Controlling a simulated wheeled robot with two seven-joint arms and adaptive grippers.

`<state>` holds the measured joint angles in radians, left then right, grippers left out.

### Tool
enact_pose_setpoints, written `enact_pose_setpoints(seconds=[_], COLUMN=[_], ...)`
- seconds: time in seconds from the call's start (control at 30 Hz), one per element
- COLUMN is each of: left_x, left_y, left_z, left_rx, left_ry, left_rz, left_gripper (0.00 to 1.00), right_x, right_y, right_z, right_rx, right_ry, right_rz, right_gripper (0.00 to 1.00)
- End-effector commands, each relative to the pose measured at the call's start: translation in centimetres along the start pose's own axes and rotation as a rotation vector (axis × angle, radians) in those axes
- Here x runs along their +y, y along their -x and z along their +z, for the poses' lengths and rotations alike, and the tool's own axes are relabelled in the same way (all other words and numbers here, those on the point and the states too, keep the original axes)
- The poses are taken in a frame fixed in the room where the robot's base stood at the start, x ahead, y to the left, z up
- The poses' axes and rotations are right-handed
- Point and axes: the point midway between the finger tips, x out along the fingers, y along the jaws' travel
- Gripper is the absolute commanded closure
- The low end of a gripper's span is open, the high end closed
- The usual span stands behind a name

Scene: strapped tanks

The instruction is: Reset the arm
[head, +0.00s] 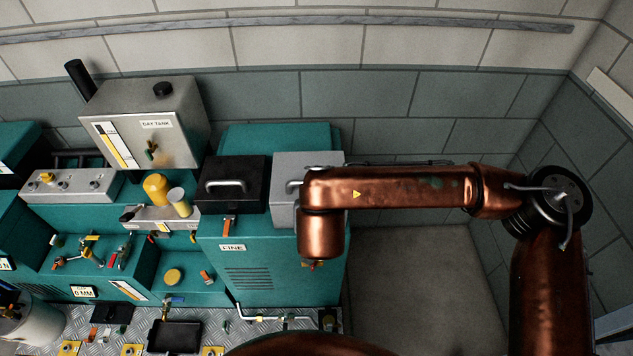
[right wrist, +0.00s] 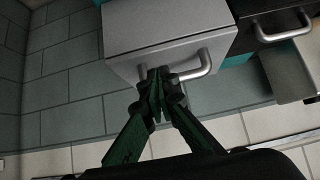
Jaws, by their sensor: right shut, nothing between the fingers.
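My right arm comes in from the right in the head view, copper-coloured and bent, its forearm reaching left across the light grey box (head: 287,170). My right gripper is hidden behind the arm there. In the right wrist view my right gripper (right wrist: 158,76) has dark green fingers that meet at the tips, with nothing between them. The tips overlap the left end of the metal handle (right wrist: 207,64) on the light grey box (right wrist: 160,28). I cannot tell whether they touch it. My left gripper is not in view.
A black box (head: 232,188) with a handle stands beside the grey box on the teal cabinet marked FINE (head: 265,262). The grey day tank (head: 180,115) is further left. A yellow cup (head: 156,186) and several valves are left of the cabinet. The floor (head: 420,270) right of the cabinet is bare.

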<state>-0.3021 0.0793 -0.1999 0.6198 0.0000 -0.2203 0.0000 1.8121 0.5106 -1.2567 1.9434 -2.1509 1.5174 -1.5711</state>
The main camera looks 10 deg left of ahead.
Motion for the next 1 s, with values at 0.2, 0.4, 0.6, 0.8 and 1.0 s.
enact_pose_setpoints(seconds=[0.2, 0.4, 0.6, 0.8, 1.0], left_x=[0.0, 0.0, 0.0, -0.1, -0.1], left_y=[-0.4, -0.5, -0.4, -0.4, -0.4], left_z=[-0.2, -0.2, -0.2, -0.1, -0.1], left_rx=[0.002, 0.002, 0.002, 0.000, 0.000], left_ry=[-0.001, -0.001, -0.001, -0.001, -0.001], left_rz=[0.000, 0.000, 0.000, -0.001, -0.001], left_gripper=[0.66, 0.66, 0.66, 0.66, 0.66], right_x=[0.0, -0.1, -3.4, -11.9, -18.2], right_y=[0.8, 1.0, 1.4, 7.6, 20.2], right_z=[2.6, 3.2, 8.0, 16.7, 16.9], right_rx=[0.002, -0.001, -0.153, -0.566, -1.079], right_ry=[0.001, -0.001, -0.087, -0.384, -0.844], right_rz=[0.000, -0.003, -0.141, -0.490, -0.859], right_gripper=[1.00, 1.00, 1.00, 1.00, 1.00])
